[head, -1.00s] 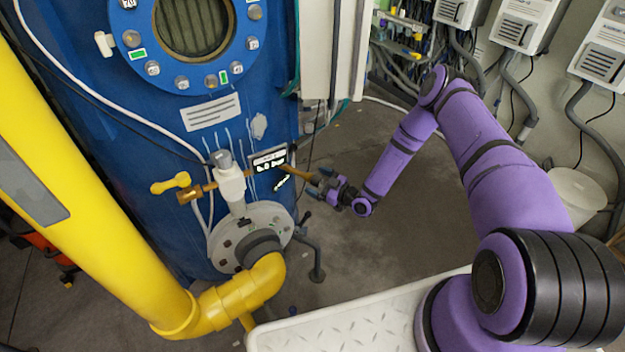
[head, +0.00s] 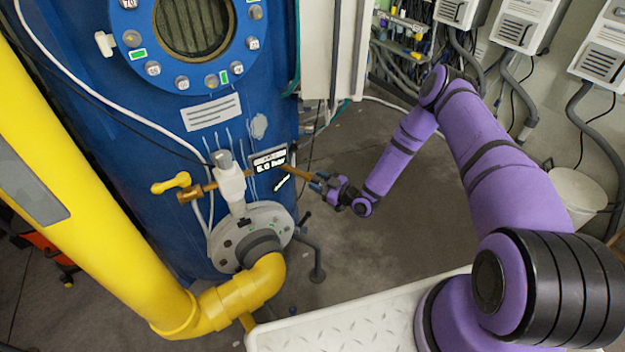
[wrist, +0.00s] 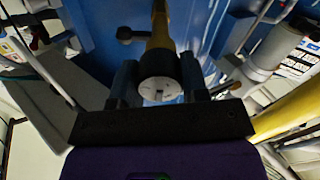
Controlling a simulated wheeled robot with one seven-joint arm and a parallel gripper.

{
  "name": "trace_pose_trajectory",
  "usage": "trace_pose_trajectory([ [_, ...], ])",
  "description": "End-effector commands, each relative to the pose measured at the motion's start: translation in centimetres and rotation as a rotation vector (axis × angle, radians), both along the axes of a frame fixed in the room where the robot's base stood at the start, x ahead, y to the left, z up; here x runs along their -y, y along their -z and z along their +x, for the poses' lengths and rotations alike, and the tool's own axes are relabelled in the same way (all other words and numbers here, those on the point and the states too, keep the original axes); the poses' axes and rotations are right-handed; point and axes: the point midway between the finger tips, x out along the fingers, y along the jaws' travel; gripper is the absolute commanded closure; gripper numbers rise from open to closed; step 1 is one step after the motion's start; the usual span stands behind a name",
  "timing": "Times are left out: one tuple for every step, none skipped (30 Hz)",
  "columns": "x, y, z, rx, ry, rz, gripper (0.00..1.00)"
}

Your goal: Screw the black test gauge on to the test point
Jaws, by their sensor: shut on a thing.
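My gripper (head: 318,182) is level with the brass test point (head: 300,175), to the right of the blue vessel. In the wrist view its two dark fingers (wrist: 158,78) are shut on the test gauge (wrist: 160,91), a round piece with a pale face and dark rim. The brass tube (wrist: 160,25) runs away from behind the gauge, in line with it. The gauge appears to meet the tube's end, but the joint is hidden behind the gauge, so I cannot tell whether the threads are engaged.
A yellow pipe (head: 235,295) curves below.

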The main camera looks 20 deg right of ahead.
Motion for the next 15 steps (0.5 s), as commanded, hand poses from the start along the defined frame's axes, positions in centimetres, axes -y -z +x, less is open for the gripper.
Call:
trace_pose_trajectory([
  [-0.07,-0.02,0.06,0.001,0.000,0.001,1.00],
  [-0.07,-0.02,0.05,0.001,0.000,0.001,0.52],
  [-0.06,-0.01,0.04,0.000,0.000,0.000,0.43],
  [-0.06,-0.02,0.04,0.001,0.000,0.001,0.36],
  [-0.06,-0.01,0.04,0.000,0.000,0.000,0.29],
  [-0.06,-0.01,0.04,0.000,0.000,0.000,0.29],
  [-0.07,-0.01,0.03,0.000,0.000,0.000,0.29],
  [-0.06,0.00,0.04,0.000,0.000,0.000,0.29],
  [-0.06,0.00,0.04,0.000,0.000,0.000,0.29],
  [-0.06,0.00,0.04,0.000,0.000,0.000,0.29],
  [-0.06,0.00,0.04,0.000,0.000,0.000,0.29],
  [-0.06,0.01,0.02,0.000,0.000,0.000,0.29],
  [-0.02,0.01,0.00,0.000,0.000,0.000,0.29],
  [0.04,0.01,-0.06,-0.001,0.000,0.001,0.29],
  [0.16,0.02,-0.19,-0.001,0.000,0.000,0.29],
])
